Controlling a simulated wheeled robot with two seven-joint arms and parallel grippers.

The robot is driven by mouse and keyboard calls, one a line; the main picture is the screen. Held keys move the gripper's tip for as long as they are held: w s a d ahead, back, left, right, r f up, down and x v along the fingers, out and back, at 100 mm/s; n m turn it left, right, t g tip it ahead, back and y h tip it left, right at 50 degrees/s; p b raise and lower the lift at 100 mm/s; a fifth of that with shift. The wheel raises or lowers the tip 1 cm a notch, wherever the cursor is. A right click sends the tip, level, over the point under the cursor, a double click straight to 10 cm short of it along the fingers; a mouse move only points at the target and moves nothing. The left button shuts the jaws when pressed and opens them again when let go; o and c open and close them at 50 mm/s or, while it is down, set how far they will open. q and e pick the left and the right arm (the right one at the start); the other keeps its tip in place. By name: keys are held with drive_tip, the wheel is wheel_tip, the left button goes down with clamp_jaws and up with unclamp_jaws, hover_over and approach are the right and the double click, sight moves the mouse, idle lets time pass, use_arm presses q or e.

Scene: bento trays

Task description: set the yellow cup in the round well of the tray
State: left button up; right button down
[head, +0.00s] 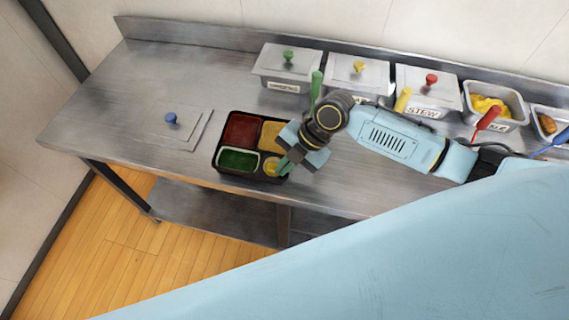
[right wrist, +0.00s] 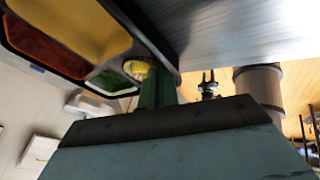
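The black tray (head: 216,160) lies near the front edge of the steel counter, with red, yellow and green compartments. The small yellow cup (head: 271,165) is at the tray's front right corner, where the round well is. It also shows in the right wrist view (right wrist: 136,69), partly hidden by the green fingers. I cannot see whether it sits fully down. My right gripper (head: 282,166) points down at the cup's right side. Its fingers (right wrist: 157,85) look close together, with their tips at the cup's rim, apparently pinching it. My left gripper is out of view.
Lidded steel containers (head: 287,68) and open food bins (head: 493,108) with coloured utensils line the back. A flat lid with a blue knob (head: 171,118) lies left of the tray. The counter's far left is clear. My pale blue arm covers the lower right.

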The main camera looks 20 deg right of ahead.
drive_tip(key=shift+d+f, duration=0.1)
drive_tip(key=shift+f, duration=0.1)
drive_tip(key=c, duration=1.6)
unclamp_jaws()
drive_tip(key=v, duration=1.3)
drive_tip(key=shift+r, duration=0.3)
